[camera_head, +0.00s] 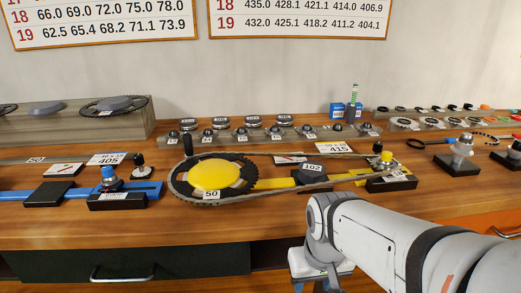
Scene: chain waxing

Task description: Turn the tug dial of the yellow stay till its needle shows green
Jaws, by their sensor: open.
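The yellow stay (272,184) lies on the bench in the middle. A chain loops around its large toothed ring (212,178), marked 50, and runs right to a black block (392,184). A small knob with a yellow part (386,158), which looks like the tug dial, stands on that block. A small white gauge (290,159) with a reddish mark lies behind the stay, partly hidden by the chain. Its needle is too small to read. My gripper (318,284) hangs at the bottom edge, open, in front of and below the bench top. Its tips are cut off.
A blue stay (50,191) with a blue knob (108,174) lies to the left. A rack of small parts (262,136) stands behind. A silver-knobbed block (460,155) stands right. My arm covers the bench front at lower right. The front left bench strip is clear.

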